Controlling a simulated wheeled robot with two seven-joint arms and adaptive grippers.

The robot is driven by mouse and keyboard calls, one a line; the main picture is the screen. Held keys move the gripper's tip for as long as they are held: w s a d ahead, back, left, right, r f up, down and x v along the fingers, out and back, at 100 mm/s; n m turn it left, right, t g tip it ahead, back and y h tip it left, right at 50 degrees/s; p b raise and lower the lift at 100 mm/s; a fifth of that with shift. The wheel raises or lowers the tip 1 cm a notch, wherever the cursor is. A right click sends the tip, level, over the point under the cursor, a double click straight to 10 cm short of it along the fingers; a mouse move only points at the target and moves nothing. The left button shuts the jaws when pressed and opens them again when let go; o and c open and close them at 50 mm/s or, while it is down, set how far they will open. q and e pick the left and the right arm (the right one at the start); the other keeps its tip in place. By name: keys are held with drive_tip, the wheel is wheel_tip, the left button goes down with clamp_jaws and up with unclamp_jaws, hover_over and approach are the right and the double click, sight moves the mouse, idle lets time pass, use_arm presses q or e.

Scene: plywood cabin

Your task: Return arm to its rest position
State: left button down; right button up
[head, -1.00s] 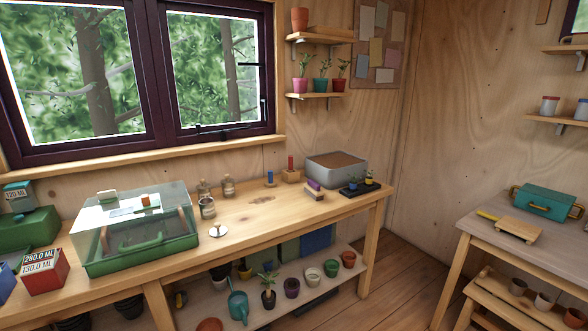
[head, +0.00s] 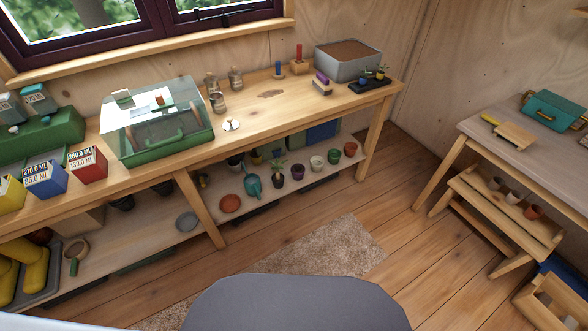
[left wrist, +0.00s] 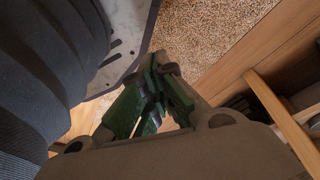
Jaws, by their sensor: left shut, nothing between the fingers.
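My left gripper (left wrist: 158,85) shows in the left wrist view, with its dark green fingers together and nothing between them. It points down over the floor, close beside my own base and clear of the bench. Neither gripper shows in the head view. My right gripper is not in any view.
A wooden workbench (head: 262,112) runs along the window wall, with a green propagator box (head: 165,150) and labelled cartons on it. A second table (head: 480,128) stands at the right, with a stepped stand (head: 500,225) under it. A rug (head: 330,250) lies on the open wooden floor.

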use_arm(q)
drive_tip(key=s+a+r+p, duration=0.2)
drive_tip(key=s+p, duration=0.4)
drive_tip(key=p, duration=0.1)
drive_tip(key=s+a+r+g+p, duration=0.1)
drive_tip(key=s+a+r+p, duration=0.2)
drive_tip(key=s+p, duration=0.3)
drive_tip(key=shift+s+y+p, duration=0.35)
drive_tip(key=shift+s+y, duration=0.05)
drive_tip(key=shift+s, duration=0.3)
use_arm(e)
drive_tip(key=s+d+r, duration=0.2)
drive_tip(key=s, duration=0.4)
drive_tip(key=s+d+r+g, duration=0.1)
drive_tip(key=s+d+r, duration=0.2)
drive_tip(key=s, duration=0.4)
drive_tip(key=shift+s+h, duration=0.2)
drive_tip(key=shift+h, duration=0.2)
